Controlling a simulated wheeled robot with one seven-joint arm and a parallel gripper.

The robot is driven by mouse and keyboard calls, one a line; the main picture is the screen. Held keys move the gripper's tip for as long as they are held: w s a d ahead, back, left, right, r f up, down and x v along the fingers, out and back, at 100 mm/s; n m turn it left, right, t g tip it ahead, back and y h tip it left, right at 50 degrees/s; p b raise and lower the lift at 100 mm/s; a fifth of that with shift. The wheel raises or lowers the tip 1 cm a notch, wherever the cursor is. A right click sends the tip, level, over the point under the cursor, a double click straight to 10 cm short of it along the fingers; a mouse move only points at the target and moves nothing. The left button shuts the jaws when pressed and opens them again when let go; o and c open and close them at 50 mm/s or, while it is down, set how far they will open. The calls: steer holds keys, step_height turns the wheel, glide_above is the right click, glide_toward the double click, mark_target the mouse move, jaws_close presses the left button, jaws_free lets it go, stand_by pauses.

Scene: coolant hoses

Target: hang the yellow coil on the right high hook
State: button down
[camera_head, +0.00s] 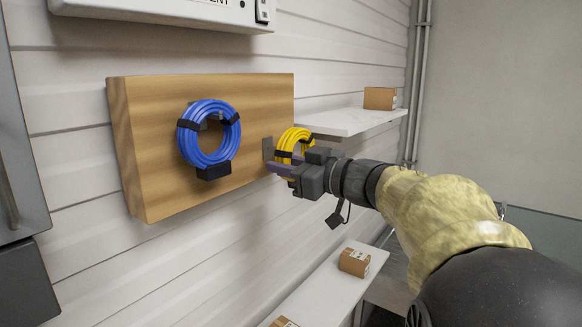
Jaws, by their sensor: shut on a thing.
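The yellow coil (290,139), with black ties, is at the right edge of the wooden board, in front of the wall. My gripper (282,168) is shut on it at its lower part. The gripper body hides the coil's lower right. A grey plate-like piece (268,149) shows just left of the coil, at the board's right end; it may be part of the right high hook, but I cannot tell. Whether the coil is around or only in front of a hook is hidden. A blue coil (208,103) hangs on the left part of the board.
The wooden board (150,185) is on the white slatted wall. A white shelf (345,122) with a small carton (380,98) is behind my arm. A lower shelf (320,290) holds another carton (354,262). A grey cabinet (22,130) stands at the left edge.

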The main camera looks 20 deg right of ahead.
steer(key=w+a+f, duration=0.1)
steer(key=w+a+b, duration=0.1)
steer(key=shift+w+f, duration=0.35)
steer(key=shift+w, duration=0.05)
stand_by(0.6)
stand_by(0.4)
steer(key=shift+a, duration=0.1)
steer(key=c, duration=1.3)
jaws_free()
steer(key=shift+s, duration=0.2)
steer(key=shift+o, duration=0.6)
steer(key=shift+w, duration=0.1)
steer(key=o, duration=0.6)
